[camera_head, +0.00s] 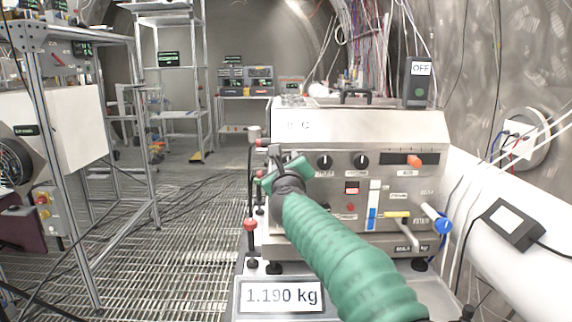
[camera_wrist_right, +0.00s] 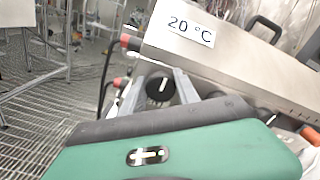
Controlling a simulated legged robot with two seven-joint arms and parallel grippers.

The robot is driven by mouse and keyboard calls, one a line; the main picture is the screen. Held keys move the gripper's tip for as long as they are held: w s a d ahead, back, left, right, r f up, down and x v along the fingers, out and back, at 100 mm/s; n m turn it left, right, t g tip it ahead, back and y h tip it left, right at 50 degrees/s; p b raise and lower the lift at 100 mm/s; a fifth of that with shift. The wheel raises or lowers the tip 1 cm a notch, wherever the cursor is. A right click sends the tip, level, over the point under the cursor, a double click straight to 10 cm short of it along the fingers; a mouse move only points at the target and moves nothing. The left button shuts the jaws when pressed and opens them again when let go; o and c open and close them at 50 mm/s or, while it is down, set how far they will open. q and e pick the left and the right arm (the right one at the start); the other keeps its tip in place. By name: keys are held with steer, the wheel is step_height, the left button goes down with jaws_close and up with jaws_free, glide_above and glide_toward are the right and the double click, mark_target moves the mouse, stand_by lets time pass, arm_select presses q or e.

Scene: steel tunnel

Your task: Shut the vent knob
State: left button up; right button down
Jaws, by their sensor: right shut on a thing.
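The vent knob is a black round knob (camera_wrist_right: 160,87) with a white pointer line, on the left part of the machine's front panel. In the right wrist view it sits between the two grey fingers of my right gripper (camera_wrist_right: 162,92), which is shut on it. The pointer line looks tilted in that view. In the head view my right gripper (camera_head: 284,172) and green sleeved arm cover this knob. The machine (camera_head: 380,128) is a metal box with a control panel. My left gripper is not in view.
Two more black knobs, one left (camera_head: 325,162) and one right (camera_head: 361,160), sit right of my gripper, with an orange knob (camera_head: 415,161) beyond. A blue valve handle (camera_head: 442,225) is at the lower right. A scale display (camera_head: 282,296) reads 1.190 kg. Grated floor lies left.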

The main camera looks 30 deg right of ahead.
steer(key=shift+w+f, duration=0.1)
steer(key=shift+f, duration=0.45)
steer(key=c, duration=1.1)
jaws_free()
steer(key=shift+c, duration=0.2)
steer(key=shift+o, duration=1.2)
steer(key=shift+r, duration=0.25)
steer(key=v, duration=1.7)
steer(key=shift+d, duration=0.2)
